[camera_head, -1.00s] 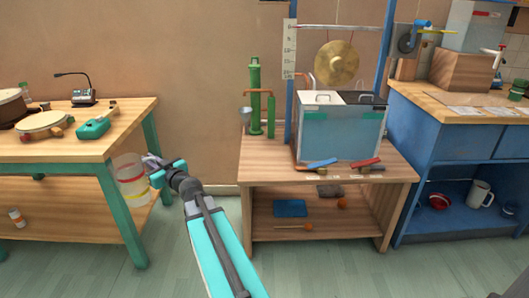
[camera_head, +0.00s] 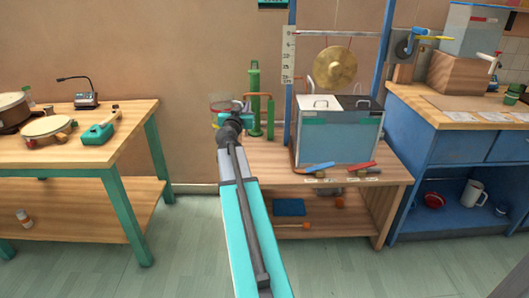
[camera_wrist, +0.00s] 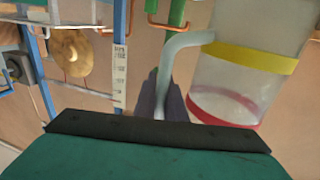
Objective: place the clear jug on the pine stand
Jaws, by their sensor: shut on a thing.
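The clear jug, with a yellow band and a red band, is large in the wrist view (camera_wrist: 228,92). My gripper (camera_wrist: 165,98) is shut on its pale handle. In the head view, the jug (camera_head: 223,101) is mostly behind my gripper (camera_head: 240,116); it is held up near the left back of the low wooden stand. This stand (camera_head: 250,160), pale wood with a lower shelf, looks like the pine stand. I cannot tell from these views whether the jug's base touches anything.
Green cylinders (camera_head: 255,100) stand just right of the jug. Blue- and red-handled tools lie at the stand's front. A wooden table (camera_head: 70,160) is at left.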

